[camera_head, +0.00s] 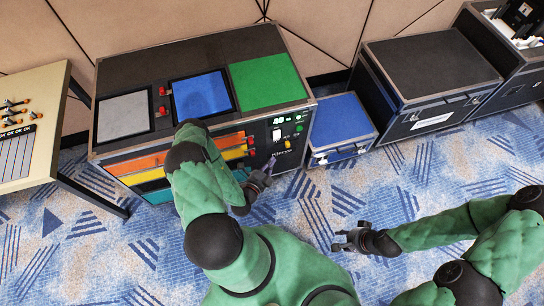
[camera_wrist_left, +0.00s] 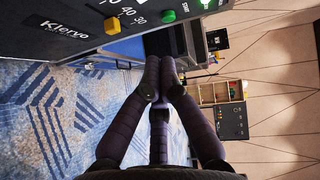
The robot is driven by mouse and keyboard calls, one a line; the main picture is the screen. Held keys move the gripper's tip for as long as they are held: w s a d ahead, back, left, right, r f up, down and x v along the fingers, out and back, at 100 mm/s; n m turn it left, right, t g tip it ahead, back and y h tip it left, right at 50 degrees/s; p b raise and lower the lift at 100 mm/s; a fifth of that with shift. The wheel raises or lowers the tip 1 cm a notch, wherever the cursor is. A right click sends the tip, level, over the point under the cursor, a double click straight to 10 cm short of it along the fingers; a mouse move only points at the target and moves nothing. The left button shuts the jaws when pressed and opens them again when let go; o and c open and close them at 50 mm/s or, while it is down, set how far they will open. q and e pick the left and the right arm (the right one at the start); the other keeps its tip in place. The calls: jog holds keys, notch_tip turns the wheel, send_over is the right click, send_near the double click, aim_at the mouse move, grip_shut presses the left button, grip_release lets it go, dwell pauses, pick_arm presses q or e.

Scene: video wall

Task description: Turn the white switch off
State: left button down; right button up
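The white switch (camera_head: 276,134) is a small pale piece on the dark front panel of the console (camera_head: 190,55), beside a green button (camera_head: 298,129) and above a yellow knob (camera_head: 288,143). Its on or off position is too small to tell. My left gripper (camera_head: 265,170) is below and slightly left of it, apart from it. In the left wrist view its two fingers (camera_wrist_left: 160,72) lie together with nothing between them; the green button (camera_wrist_left: 168,16) and yellow knob (camera_wrist_left: 112,25) show beyond, and I cannot make out the switch. My right gripper (camera_head: 340,240) is empty over the carpet, fingers apart.
The console top has grey, blue and green panels, with colored drawers (camera_head: 180,165) on its front. A blue-topped case (camera_head: 340,122) and a black case (camera_head: 430,70) stand to the right, a table (camera_head: 40,90) to the left. The patterned carpet (camera_head: 310,205) in front is clear.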

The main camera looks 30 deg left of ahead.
pick_arm(q)
jog(key=b, duration=0.2)
send_near(277, 134)
jog(key=w+d+f, duration=0.1)
jog(key=w+d, duration=0.3)
jog(key=shift+w+a+f+b, duration=0.2)
jog(key=shift+w+a+f, duration=0.1)
jog(key=shift+w+a, duration=0.4)
jog(key=shift+w+a+f+b, duration=0.15)
jog(key=shift+w+a+f, duration=0.2)
jog(key=shift+w+a, duration=0.35)
jog(key=shift+d, duration=0.1)
